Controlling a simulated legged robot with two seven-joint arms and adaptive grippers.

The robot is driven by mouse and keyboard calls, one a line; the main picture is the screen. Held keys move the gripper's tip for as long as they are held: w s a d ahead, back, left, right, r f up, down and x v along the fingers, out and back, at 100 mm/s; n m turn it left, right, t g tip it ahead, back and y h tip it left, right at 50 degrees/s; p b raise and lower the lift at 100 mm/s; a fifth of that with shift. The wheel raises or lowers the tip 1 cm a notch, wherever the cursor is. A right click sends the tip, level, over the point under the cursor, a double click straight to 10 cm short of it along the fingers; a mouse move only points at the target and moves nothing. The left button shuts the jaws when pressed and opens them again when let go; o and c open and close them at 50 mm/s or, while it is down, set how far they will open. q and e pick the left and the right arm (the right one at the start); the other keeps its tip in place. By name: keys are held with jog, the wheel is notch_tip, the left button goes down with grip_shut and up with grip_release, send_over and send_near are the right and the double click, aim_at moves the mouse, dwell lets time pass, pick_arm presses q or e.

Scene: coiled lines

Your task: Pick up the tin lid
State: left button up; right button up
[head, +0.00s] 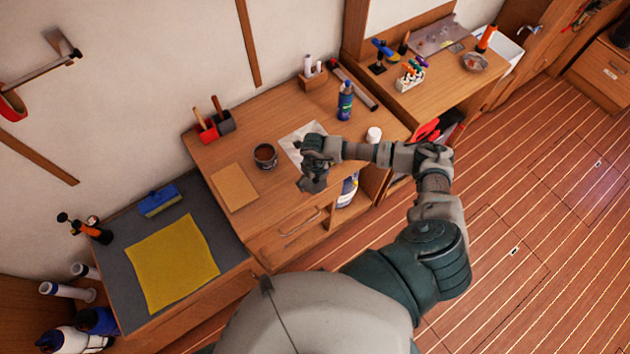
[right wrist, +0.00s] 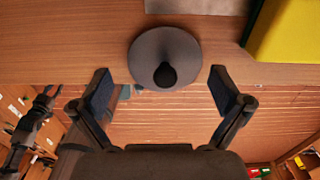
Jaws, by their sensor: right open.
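The tin lid (right wrist: 165,47) is a round dark grey disc with a black knob, lying on a wooden surface near its edge in the right wrist view. My right gripper (right wrist: 161,80) is open, one finger on either side of the lid and apart from it, with nothing between the pads. In the head view my right gripper (head: 312,182) hangs over the front part of the middle worktop, and I cannot make out the lid there. An open tin (head: 265,156) with dark contents stands left of the gripper. My left gripper is not in view.
A pale sheet (head: 294,146) and a tan sheet (head: 234,187) lie on the worktop. A blue bottle (head: 345,103) and a white-capped container (head: 373,135) stand to the right. A yellow object (right wrist: 286,32) is near the lid in the wrist view.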

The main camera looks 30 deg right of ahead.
jog(key=shift+f, duration=0.45)
jog(key=shift+d, duration=0.2)
jog(key=shift+c, duration=0.5)
jog(key=shift+d+f, duration=0.1)
jog(key=shift+d, duration=0.25)
jog(key=c, duration=0.9)
jog(key=shift+s+a, duration=0.2)
jog(key=shift+a, duration=0.25)
jog(key=shift+c, duration=1)
